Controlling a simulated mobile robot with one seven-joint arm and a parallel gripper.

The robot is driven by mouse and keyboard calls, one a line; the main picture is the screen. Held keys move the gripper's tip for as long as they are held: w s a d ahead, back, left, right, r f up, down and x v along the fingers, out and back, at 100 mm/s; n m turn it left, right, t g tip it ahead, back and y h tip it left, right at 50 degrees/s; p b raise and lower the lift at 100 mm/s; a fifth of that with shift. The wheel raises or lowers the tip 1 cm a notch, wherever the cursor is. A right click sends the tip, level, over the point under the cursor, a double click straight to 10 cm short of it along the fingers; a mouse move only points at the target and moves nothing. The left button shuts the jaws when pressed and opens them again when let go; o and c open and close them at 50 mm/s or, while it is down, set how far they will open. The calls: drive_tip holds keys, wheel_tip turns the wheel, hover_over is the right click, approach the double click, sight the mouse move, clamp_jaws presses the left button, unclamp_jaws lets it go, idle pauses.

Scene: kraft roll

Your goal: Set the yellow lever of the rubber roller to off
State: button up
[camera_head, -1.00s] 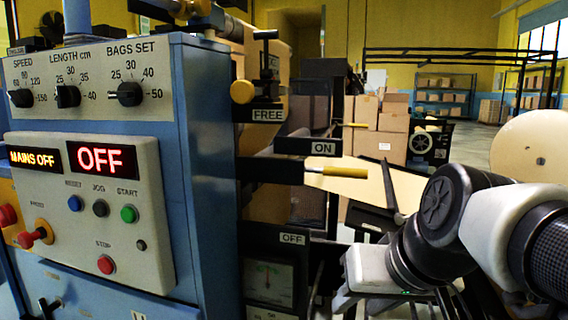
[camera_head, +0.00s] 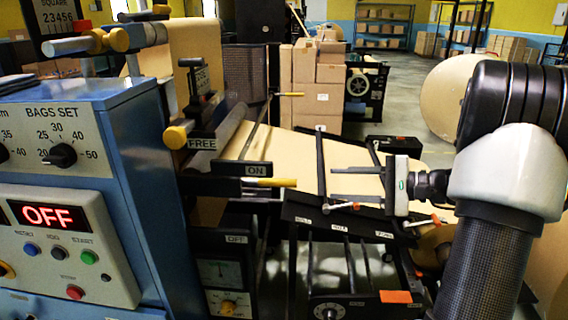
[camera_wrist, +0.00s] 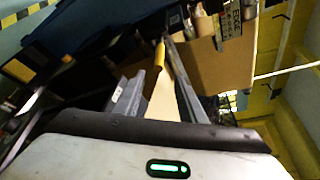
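The yellow lever (camera_head: 270,182) sticks out to the right, roughly level, just below the ON label (camera_head: 255,170). The OFF label (camera_head: 237,239) is lower down on the same machine. My gripper (camera_head: 334,184) is to the right of the lever at about its height, fingers pointing left at it. In the head view a gap shows between the fingertips and the lever's end. In the wrist view the yellow lever (camera_wrist: 158,54) appears ahead, in line with the gap between the spread fingers of my gripper (camera_wrist: 156,62). Nothing is held.
The blue control cabinet (camera_head: 150,150) stands at the left. A yellow knob (camera_head: 177,135) by the FREE label is above the lever. Black bars and a tilted labelled plate (camera_head: 335,222) lie below my gripper. Cardboard boxes (camera_head: 318,85) are behind.

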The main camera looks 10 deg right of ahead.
sight(278, 182)
drive_tip(key=p+x, duration=0.1)
drive_tip(key=x, duration=1.6)
drive_tip(key=shift+a, duration=0.35)
clamp_jaws()
